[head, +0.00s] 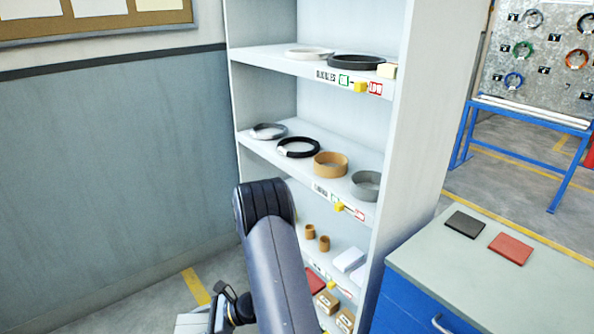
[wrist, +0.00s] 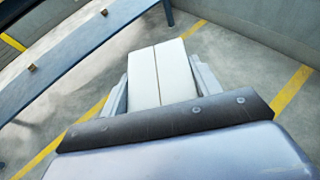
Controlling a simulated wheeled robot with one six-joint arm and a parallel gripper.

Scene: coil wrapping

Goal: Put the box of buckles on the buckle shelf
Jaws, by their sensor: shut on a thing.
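In the wrist view a white box (wrist: 160,75) with a lengthwise seam sits between the two grey fingers of my gripper (wrist: 160,68), which is shut on it. No label on the box is visible.
The shelf below (head: 335,195) holds several rings. Lower shelves hold small brown cylinders (head: 317,238), white boxes (head: 350,260) and cardboard boxes. A grey-topped bench (head: 480,265) with dark and red pads stands at right. The floor left of the unit is open.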

